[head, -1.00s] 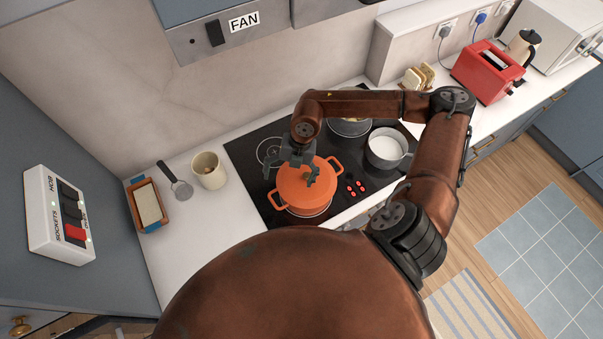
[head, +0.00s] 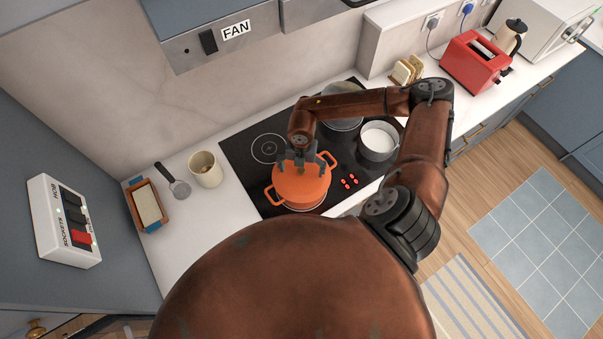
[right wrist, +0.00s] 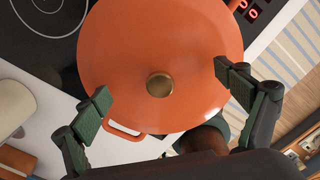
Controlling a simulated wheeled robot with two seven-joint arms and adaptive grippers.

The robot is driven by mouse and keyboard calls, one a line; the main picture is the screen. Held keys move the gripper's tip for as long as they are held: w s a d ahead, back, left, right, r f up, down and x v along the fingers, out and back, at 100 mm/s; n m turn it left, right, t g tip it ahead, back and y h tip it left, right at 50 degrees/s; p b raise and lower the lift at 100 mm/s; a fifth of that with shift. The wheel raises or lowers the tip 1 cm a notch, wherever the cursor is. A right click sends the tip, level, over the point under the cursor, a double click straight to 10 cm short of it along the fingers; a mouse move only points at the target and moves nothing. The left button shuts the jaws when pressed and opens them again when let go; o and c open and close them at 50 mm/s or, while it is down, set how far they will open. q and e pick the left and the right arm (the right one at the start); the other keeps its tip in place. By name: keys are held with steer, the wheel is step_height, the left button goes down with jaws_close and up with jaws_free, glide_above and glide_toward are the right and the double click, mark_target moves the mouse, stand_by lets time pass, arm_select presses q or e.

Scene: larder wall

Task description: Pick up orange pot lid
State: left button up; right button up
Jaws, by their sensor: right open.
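The orange pot lid (head: 299,184) sits on the orange pot (head: 311,201) on the black hob. In the right wrist view the lid (right wrist: 150,45) fills the upper middle, with a round brass knob (right wrist: 159,85) at its centre. My right gripper (head: 303,165) is over the lid with its fingers pointing down. In the right wrist view its two green-padded fingers (right wrist: 164,91) are wide apart, one on each side of the knob, with nothing between them gripped. Whether the fingertips touch the lid cannot be told. My left gripper is not in view.
A saucepan of white contents (head: 380,140) and another pan (head: 345,118) stand on the hob (head: 240,158) at right and behind. A red toaster (head: 481,60) stands far right.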

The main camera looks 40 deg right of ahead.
steer(key=shift+c, duration=0.3)
steer(key=c, duration=1.3)
steer(key=shift+s+a+f, duration=0.1)
steer(key=shift+s+f, duration=0.05)
steer(key=shift+s, duration=0.05)
jaws_close()
